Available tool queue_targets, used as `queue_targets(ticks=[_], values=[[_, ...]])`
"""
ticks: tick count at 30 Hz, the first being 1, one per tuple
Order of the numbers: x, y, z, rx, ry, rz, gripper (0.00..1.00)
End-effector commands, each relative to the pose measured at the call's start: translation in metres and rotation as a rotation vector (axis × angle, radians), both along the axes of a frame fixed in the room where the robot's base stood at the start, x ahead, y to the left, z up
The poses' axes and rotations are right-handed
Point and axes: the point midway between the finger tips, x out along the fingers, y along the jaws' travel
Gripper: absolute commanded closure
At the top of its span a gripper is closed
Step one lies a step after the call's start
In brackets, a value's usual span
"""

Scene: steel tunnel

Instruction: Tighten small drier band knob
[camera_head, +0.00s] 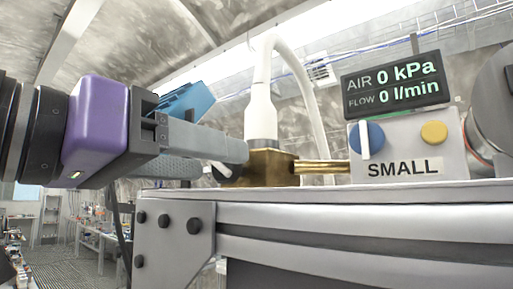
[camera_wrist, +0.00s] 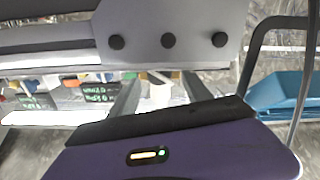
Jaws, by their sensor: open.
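The small drier has a grey control box (camera_head: 408,148) labelled SMALL, with a blue knob (camera_head: 372,141) bearing a white pointer and a yellow button (camera_head: 434,133). Left of it, a brass block (camera_head: 272,168) carries a white nozzle (camera_head: 262,112) and hose. In the wrist view, a white object (camera_wrist: 158,92) shows between the fingers.
A display (camera_head: 396,82) above the box reads AIR 0 kPa and FLOW 0 l/min. The grey bench edge (camera_head: 360,218) with a bolted corner plate (camera_head: 172,235) lies just below my gripper. A blue object (camera_head: 185,102) shows behind my gripper. Cluttered benches stand at far left.

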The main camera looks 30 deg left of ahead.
Motion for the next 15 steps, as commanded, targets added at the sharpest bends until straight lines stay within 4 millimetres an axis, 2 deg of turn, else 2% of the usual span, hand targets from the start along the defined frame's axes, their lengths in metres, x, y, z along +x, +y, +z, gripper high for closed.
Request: queue_targets(ticks=[6, 15], values=[[0.025, -0.002, 0.001, 0.001, 0.001, 0.000, 0.43], [0.031, -0.002, 0.000, 0.002, 0.001, 0.001, 0.43]])
